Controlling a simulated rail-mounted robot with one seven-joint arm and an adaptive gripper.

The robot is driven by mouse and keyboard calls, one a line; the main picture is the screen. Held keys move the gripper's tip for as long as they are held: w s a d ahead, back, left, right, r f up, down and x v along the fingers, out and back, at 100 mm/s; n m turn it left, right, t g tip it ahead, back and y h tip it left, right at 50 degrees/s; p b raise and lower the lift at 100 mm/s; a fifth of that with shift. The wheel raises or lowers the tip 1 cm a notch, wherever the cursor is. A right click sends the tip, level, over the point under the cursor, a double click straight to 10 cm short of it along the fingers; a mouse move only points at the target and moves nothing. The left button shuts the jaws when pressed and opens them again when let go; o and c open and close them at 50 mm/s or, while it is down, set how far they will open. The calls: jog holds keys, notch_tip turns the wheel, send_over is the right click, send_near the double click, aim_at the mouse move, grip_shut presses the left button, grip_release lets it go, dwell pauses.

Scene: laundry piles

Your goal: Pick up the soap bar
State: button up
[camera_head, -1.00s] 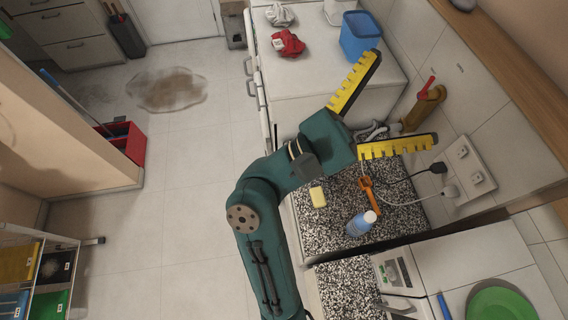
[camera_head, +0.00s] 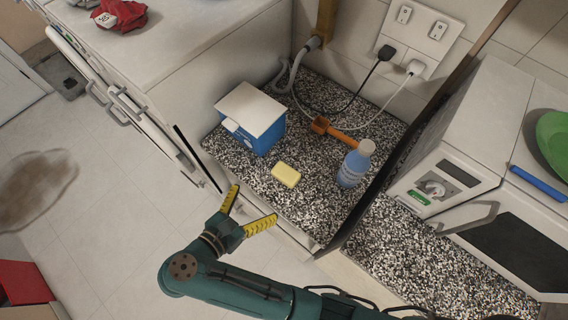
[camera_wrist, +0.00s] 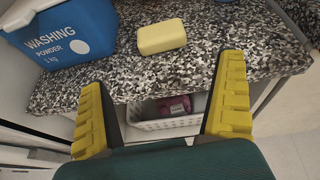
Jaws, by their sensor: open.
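The soap bar (camera_head: 286,174) is a small pale yellow block lying flat on the speckled black-and-white countertop (camera_head: 270,202), near its front edge. In the wrist view the soap bar (camera_wrist: 162,37) sits above the gap between my fingers. My gripper (camera_head: 247,208) has teal knuckles and yellow toothed fingers spread wide apart. It is empty, in front of the counter edge, and apart from the soap bar. In the wrist view my gripper (camera_wrist: 165,105) has one finger at each side, both pointing toward the counter.
A blue washing powder box (camera_head: 262,138) stands left of the soap, also in the wrist view (camera_wrist: 70,38). A white basket (camera_wrist: 165,120) is below the counter.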

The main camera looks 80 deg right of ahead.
aim_at(280, 179)
jog(key=b+x, duration=1.1)
jog(key=x, duration=0.3)
jog(key=shift+s+r, duration=0.1)
jog(key=shift+r, duration=0.05)
jog(key=shift+a, duration=0.1)
jog(key=c, duration=1)
